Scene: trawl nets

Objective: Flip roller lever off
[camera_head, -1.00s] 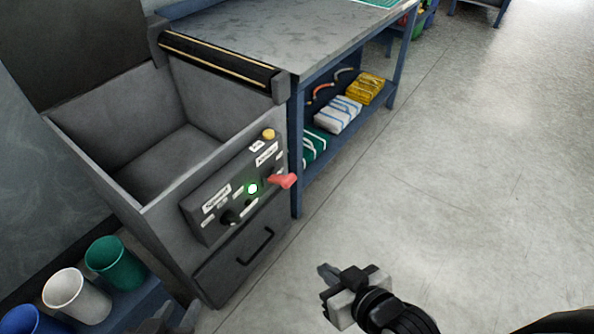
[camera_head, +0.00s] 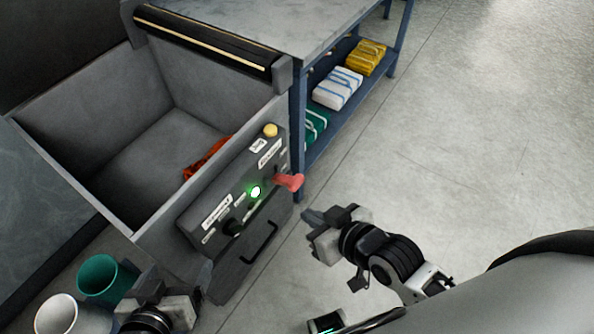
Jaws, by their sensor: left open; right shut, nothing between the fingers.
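The red roller lever (camera_head: 288,181) sticks out from the right part of the control panel (camera_head: 212,234) on the front of a grey bin. A green light (camera_head: 255,191) glows on the panel, left of the lever. A yellow button (camera_head: 270,130) sits at the panel's upper end and a dark knob (camera_head: 233,228) at its lower left. My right gripper (camera_head: 309,226) is shut and empty, below and a little right of the lever, apart from it in the picture. My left gripper (camera_head: 176,282) is open at the bottom left, in front of the bin; its fingers are partly unclear.
The grey bin (camera_head: 60,155) holds something orange-red (camera_head: 205,158). A drawer handle (camera_head: 260,243) is below the panel. A green cup (camera_head: 107,278) and a white cup (camera_head: 56,315) stand lower left. The floor (camera_head: 480,130) at right is clear.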

